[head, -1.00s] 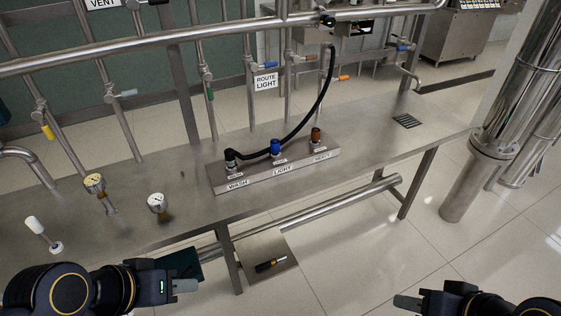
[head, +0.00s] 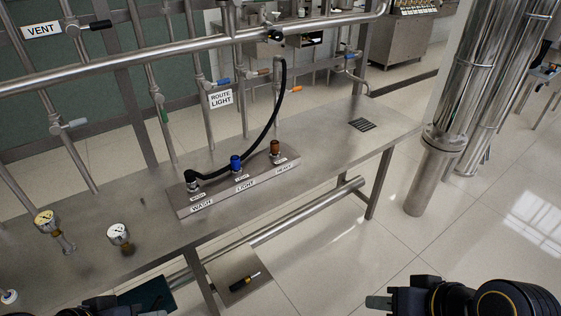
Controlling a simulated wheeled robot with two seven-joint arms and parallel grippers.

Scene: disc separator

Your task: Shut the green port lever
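The green lever (head: 164,115) is a small handle on a vertical pipe behind the steel table, left of the ROUTE LIGHT sign. It points down, roughly along its pipe. No gripper is near it. My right gripper (head: 378,302) is at the bottom edge, right of centre, over the floor and far from the lever. Only a grey fingertip shows clearly, so its opening is unclear. My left arm shows only as dark parts at the bottom left, and its gripper's fingers are cut off by the frame edge.
A steel block (head: 240,183) labelled WASH, LIGHT and HEAVY stands on the table (head: 330,150), with a black hose (head: 275,120) arching from it. A horizontal pipe (head: 170,52) crosses in front of the vertical pipes. Two gauges stand at left. Tall steel columns (head: 465,100) stand at right.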

